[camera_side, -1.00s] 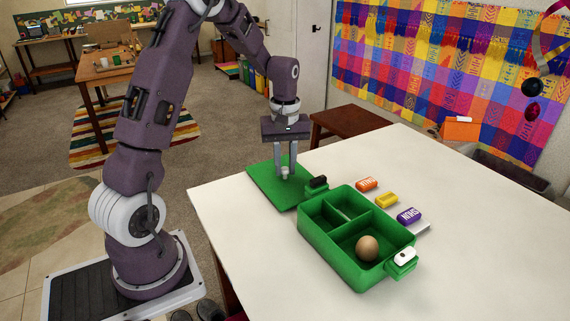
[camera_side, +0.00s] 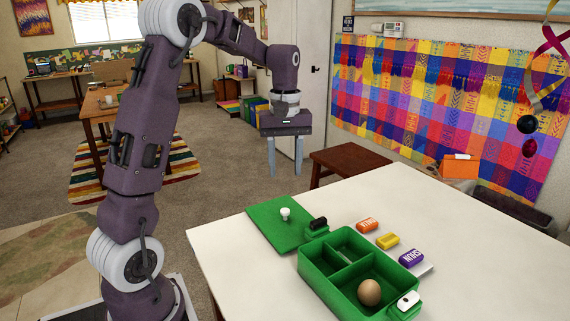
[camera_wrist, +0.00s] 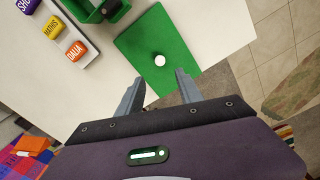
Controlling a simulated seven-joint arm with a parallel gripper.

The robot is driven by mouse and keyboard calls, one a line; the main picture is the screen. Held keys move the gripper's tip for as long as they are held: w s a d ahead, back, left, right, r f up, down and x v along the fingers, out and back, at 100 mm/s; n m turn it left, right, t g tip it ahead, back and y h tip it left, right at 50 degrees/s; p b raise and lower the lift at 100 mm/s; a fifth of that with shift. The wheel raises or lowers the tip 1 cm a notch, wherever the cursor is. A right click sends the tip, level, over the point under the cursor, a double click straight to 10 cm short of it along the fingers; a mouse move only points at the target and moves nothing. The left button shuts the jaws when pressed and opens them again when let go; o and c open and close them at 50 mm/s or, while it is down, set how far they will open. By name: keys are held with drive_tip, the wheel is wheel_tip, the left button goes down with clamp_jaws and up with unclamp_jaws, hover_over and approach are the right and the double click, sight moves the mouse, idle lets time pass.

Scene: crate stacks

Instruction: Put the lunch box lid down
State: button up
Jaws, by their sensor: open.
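The green lunch box lid (camera_side: 273,226) lies flat on the white table at its far left, with a white knob (camera_side: 285,214) on top. The lid also shows in the wrist view (camera_wrist: 153,35), its knob (camera_wrist: 159,60) beyond my fingertips. The green lunch box (camera_side: 330,284) stands open beside the lid, with compartments and a brown egg (camera_side: 369,292) in the largest one. My gripper (camera_side: 286,172) is open and empty, raised well above the lid and apart from it. Its spread fingers also show in the wrist view (camera_wrist: 158,88).
A black latch (camera_side: 318,223) and a white latch (camera_side: 408,299) sit at the box ends. The table's right side is clear.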

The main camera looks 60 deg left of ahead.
drive_tip(key=s+d+r+m+t, duration=0.2)
drive_tip(key=s+d+r+m, duration=0.3)
drive_tip(key=d, duration=0.3)
drive_tip(key=s+d+m+t, duration=0.3)
drive_tip(key=s+d+m, duration=0.5)
drive_tip(key=s, duration=0.8)
drive_tip(key=d, duration=0.3)
drive_tip(key=shift+f+t, duration=0.3)
drive_tip(key=shift+f, duration=0.05)
